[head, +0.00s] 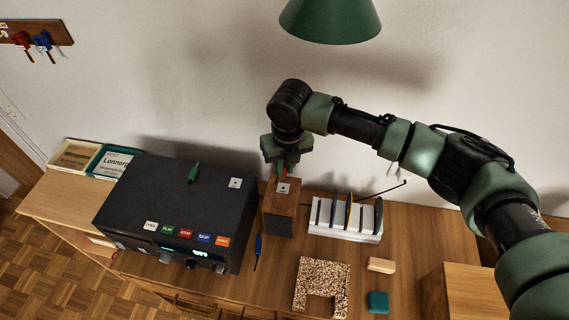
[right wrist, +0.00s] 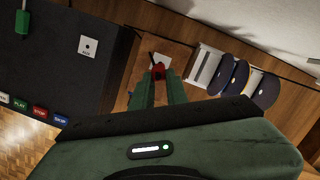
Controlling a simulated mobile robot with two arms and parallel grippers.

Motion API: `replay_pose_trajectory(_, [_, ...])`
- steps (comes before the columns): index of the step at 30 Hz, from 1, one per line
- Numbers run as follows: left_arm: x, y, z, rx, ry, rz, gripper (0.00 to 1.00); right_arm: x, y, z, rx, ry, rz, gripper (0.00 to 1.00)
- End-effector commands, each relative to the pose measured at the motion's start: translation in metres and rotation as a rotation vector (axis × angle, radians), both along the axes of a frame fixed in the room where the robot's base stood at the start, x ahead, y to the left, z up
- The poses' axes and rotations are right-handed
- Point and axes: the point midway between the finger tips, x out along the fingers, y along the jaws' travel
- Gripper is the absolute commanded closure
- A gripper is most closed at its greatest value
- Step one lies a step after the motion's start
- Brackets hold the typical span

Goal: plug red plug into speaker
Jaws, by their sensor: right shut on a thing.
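The speaker (head: 279,222) is a small wooden box with a dark front and a white socket plate (head: 283,188) on top. It stands right of the black player; its wooden top shows in the right wrist view (right wrist: 180,52). My right gripper (head: 284,165) points down above the speaker's top and is shut on the red plug (right wrist: 158,72). The plug's red body shows between the fingertips, over or just beside the white plate; I cannot tell whether it touches. The fingers partly hide it. My left gripper is not in view.
The black player (head: 160,205), with coloured buttons, a green plug (head: 193,173) and a white socket plate (head: 235,183), stands close left. A white rack (head: 345,232) with several dark discs stands close right. A blue item (head: 258,247), cork block (head: 322,275) and teal block (head: 378,302) lie in front.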

Motion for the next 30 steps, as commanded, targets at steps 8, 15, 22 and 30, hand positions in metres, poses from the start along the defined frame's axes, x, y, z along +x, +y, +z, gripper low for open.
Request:
replay_pose_trajectory(8, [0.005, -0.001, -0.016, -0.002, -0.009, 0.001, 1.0, 0.0, 0.0, -0.029, 0.001, 0.0, 0.001, 1.0])
replay_pose_trajectory(15, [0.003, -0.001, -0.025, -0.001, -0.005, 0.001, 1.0, 0.0, 0.0, -0.047, 0.0, 0.0, 0.0, 1.0])
replay_pose_trajectory(22, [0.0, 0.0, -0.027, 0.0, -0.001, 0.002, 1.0, 0.0, 0.0, -0.051, 0.0, -0.001, 0.0, 1.0])
replay_pose_trajectory(30, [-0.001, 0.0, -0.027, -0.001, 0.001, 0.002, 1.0, 0.0, 0.0, -0.051, 0.0, -0.001, 0.0, 1.0])
